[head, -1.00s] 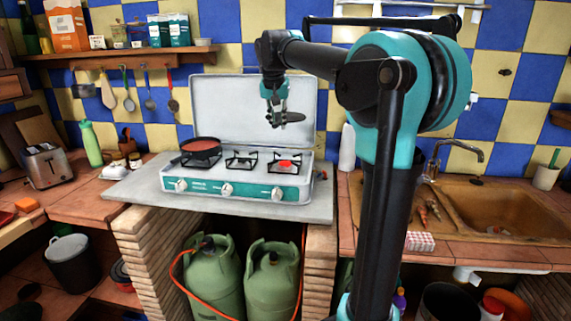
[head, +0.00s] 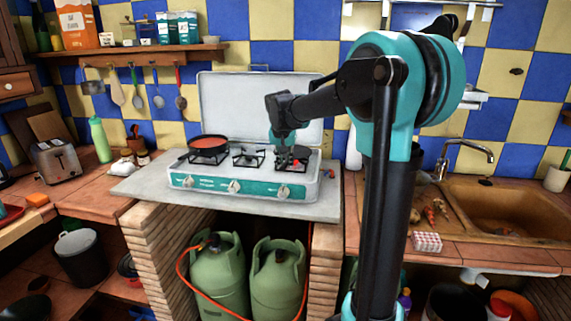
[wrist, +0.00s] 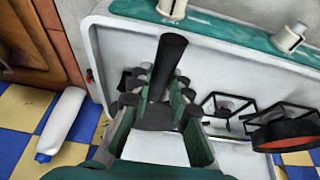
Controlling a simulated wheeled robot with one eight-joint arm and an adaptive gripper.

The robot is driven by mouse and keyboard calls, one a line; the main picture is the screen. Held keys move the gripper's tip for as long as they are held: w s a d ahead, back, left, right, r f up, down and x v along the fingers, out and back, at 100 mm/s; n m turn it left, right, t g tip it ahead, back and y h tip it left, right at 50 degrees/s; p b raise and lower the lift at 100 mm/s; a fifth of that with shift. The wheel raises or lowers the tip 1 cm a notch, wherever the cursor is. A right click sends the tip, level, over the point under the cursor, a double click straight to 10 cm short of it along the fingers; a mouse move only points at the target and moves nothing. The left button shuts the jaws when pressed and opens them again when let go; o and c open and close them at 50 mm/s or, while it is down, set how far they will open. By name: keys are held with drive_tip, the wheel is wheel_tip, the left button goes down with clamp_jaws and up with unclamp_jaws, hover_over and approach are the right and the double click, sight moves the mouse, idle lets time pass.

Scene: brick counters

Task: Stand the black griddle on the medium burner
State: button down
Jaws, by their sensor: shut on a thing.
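My gripper (head: 284,146) is shut on the black griddle (head: 299,152), low over the right-hand burner (head: 291,165) of the stove. In the wrist view, the griddle's dark handle (wrist: 168,58) sticks out toward the knobs, past my gripper's fingers (wrist: 158,108). The fingers hide much of the griddle and the burner under it. I cannot tell whether the griddle touches the grate. The middle burner (head: 248,157) is bare.
A dark pan with red contents (head: 208,147) sits on the left burner. The stove's raised lid (head: 235,100) stands close behind the burners. A small red thing (head: 289,182) shows at the stove's front edge. A white bottle (wrist: 60,125) is beside the stove.

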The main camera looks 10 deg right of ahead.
drive_tip(key=shift+f, duration=0.7)
drive_tip(key=c, duration=1.4)
unclamp_jaws()
drive_tip(key=shift+f, duration=0.1)
drive_tip(key=shift+r, duration=0.45)
drive_tip(key=v, duration=1.2)
drive_tip(key=s+d+f+n, duration=0.1)
drive_tip(key=s+d+f, duration=0.1)
drive_tip(key=s+f, duration=0.7)
drive_tip(key=s+d+f+n+y, duration=0.1)
drive_tip(key=s+d+f, duration=0.2)
drive_tip(key=s+f, duration=0.6)
drive_tip(key=s+d+f+n, duration=0.1)
drive_tip(key=s+d+f, duration=0.2)
drive_tip(key=s+f, duration=0.7)
drive_tip(key=shift+d+f+n, duration=0.2)
drive_tip(key=shift+f+n, duration=0.1)
drive_tip(key=shift+f, duration=0.8)
